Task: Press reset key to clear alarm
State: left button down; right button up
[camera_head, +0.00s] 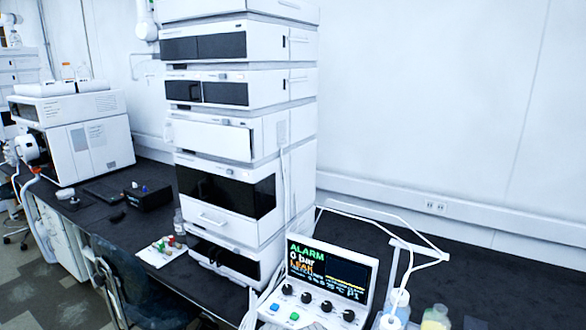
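A white control unit (374,288) stands on the dark bench at the lower middle, right of the instrument stack. Its screen (345,273) reads "ALARM" in green, "0 bar" in white and "LEAK" in orange, with smaller text below. A row of several black knobs (306,297) runs under the screen. Below the knobs are a blue key (275,307) and a green key (294,317). I cannot read which one is the reset key. The unit's bottom edge is near the frame's edge. Neither of my grippers is in view.
A tall white chromatography stack (298,135) stands left of the control unit. Bottles (435,318) and a white tubing stand (392,270) are close on its right. White tubes hang at its left. A chair (135,285) is in front of the bench (480,280).

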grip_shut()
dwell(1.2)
